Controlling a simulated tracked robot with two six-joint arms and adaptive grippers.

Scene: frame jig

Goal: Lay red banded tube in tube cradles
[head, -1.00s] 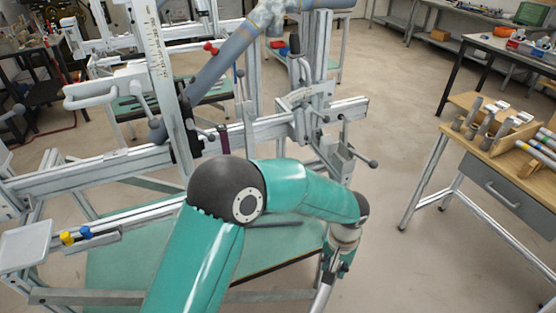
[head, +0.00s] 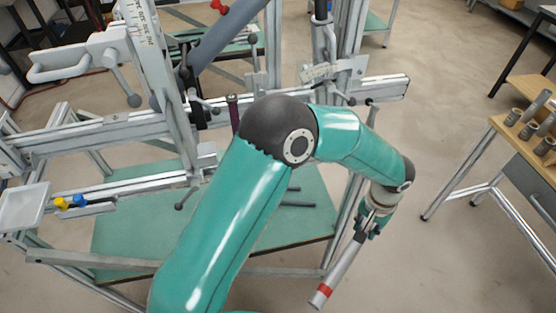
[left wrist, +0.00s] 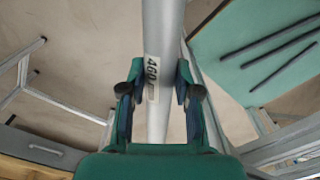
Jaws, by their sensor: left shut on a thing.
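The red banded tube (head: 341,272) is a light grey metal tube with a red band near its lower end. It hangs tilted, pointing down and left over the floor. My left gripper (head: 370,226) is shut on it. The left wrist view shows the tube (left wrist: 158,55) between the two fingers (left wrist: 158,92), with a label reading 460. The frame jig's rail (head: 120,125) runs behind my left arm, with clamps and brackets on it. I cannot tell which fittings are the tube cradles; my arm hides part of the rail. My right gripper is not in view.
A green lower shelf (head: 130,225) lies beneath the rail, with dark rods (head: 298,204) on it. A white tray (head: 25,207) is at the left. A wooden bench (head: 510,130) with upright grey cylinders stands at the right. The floor between is clear.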

